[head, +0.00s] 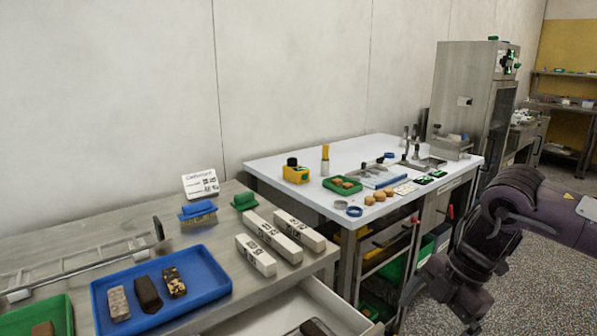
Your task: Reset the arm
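My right arm (515,205) comes in from the right edge and bends down in front of the white-topped table's right end. Its lower part runs out of the bottom of the head view, and no gripper fingers show on it. My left arm and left gripper are not in view. Whether either gripper holds anything cannot be seen.
A steel bench (225,215) at left bears a blue tray (208,255) with three bars, several white blocks (256,256) and brushes. A drawer (325,307) below stands open. The white table (290,165) holds small tools and a green tray (343,192). Floor at right is partly clear.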

